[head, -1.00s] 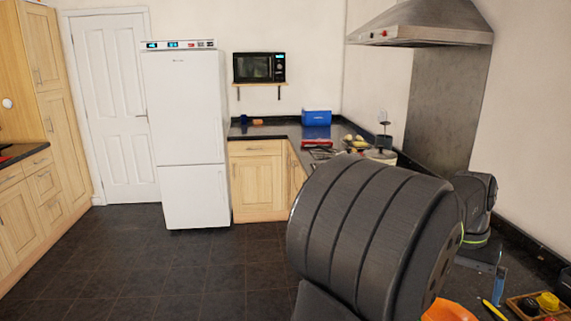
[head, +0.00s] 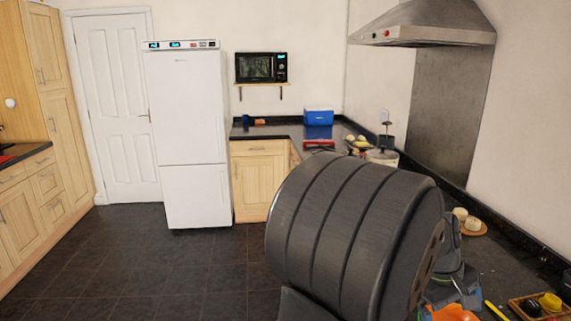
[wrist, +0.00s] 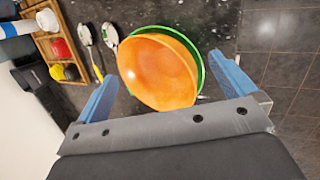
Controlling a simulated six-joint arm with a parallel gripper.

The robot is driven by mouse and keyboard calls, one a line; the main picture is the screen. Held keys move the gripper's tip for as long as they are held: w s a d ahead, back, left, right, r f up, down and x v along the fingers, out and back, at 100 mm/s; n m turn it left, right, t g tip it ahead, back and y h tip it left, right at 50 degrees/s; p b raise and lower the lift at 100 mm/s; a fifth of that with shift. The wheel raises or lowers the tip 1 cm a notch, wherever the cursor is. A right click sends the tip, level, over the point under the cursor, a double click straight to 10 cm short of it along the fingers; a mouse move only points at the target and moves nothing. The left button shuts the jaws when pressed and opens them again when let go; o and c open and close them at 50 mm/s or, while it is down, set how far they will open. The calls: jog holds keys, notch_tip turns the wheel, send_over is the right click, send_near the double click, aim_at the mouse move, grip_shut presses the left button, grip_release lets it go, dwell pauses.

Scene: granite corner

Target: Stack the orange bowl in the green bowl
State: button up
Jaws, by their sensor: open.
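The orange bowl (wrist: 160,72) lies open side up in the wrist view, in front of and between my fingertips. The green bowl (wrist: 203,72) shows only as a rim behind it, along the top and right. The orange bowl sits in or just over the green one, off-centre toward the left; I cannot tell how deep it rests. My gripper (wrist: 163,68) is open, with its blue fingers spread on either side of the bowls and no clear grip on either. In the head view part of the orange bowl (head: 456,313) shows at the bottom edge, below my gripper.
A wooden tray (wrist: 43,43) with red, yellow and dark items stands left of the bowls in the wrist view. Two spoon-like utensils (wrist: 91,45) lie between. The counter's edge lies right of the bowls. Pale round items (head: 472,223) sit on a board farther back.

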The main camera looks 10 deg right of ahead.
jog(key=f+n, duration=0.1)
jog(key=n, duration=0.1)
jog(key=a+f+n, duration=0.1)
jog(key=n, duration=0.1)
jog(key=a+f+n+h, duration=0.1)
jog(key=n, duration=0.1)
jog(key=shift+s+f+n, duration=0.1)
jog(key=shift+s+n, duration=0.1)
jog(key=shift+n, duration=0.1)
jog(key=shift+a+r+n, duration=0.15)
jog(key=shift+r+n, duration=0.05)
jog(key=shift+n, duration=0.2)
jog(key=v, duration=1.1)
jog(key=shift+s, duration=0.1)
jog(key=shift+c, duration=0.4)
